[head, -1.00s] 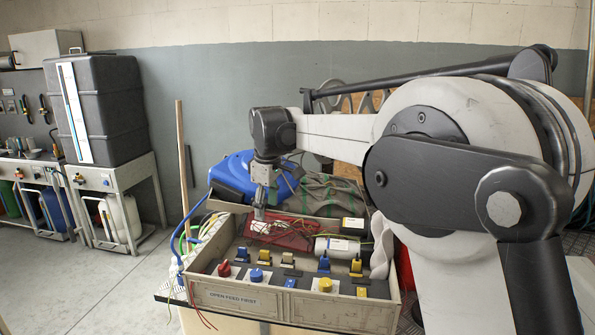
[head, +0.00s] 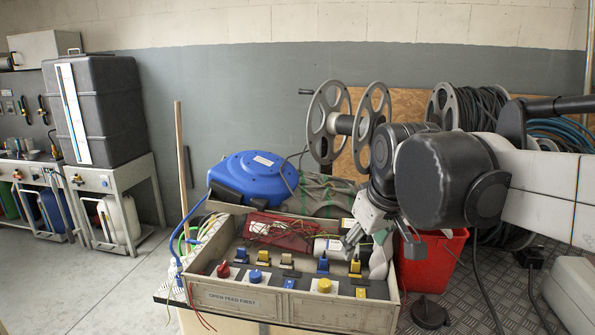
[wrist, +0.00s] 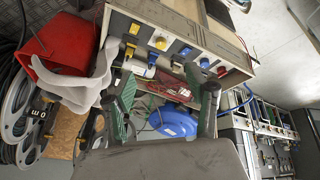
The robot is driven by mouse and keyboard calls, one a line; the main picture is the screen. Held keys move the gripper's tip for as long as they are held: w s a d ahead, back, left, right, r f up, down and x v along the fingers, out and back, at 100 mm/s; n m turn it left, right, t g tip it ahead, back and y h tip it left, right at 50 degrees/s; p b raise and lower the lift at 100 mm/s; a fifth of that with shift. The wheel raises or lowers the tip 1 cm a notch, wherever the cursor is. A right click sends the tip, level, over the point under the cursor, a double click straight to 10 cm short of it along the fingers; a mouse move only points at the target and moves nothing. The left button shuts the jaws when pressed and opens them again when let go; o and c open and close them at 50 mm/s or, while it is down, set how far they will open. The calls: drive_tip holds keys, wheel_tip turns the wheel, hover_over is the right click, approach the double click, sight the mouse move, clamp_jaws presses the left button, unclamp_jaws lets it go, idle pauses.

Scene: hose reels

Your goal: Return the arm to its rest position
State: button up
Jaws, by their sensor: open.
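My gripper (head: 382,242) hangs at the right end of the beige control box in the head view, above the box's right rear corner and beside the red bucket. Its two fingers are spread apart with nothing between them. In the wrist view the fingers (wrist: 166,98) stand left and right of the picture's middle, with the control box and the blue hose reel beyond them. My arm reaches in from the right, with a large dark joint close behind the wrist.
The control box (head: 240,299) has coloured switches and a red wired board (head: 283,232). A blue hose reel (head: 252,178), grey open reels (head: 328,118) and a red bucket (head: 432,268) stand behind and right. The floor (head: 110,290) at left is clear.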

drive_tip(key=s+d+f+m+t, duration=0.1)
drive_tip(key=s+d+f+m, duration=0.1)
drive_tip(key=s, duration=0.5)
drive_tip(key=s+d+f+m+t, duration=0.1)
drive_tip(key=s+d+f+m, duration=0.2)
drive_tip(key=s+d+f, duration=0.2)
drive_tip(key=s+f, duration=0.2)
drive_tip(key=s, duration=0.1)
drive_tip(key=shift+s+f+h, duration=0.25)
drive_tip(key=shift+f+h, duration=0.05)
drive_tip(key=shift+h, duration=0.1)
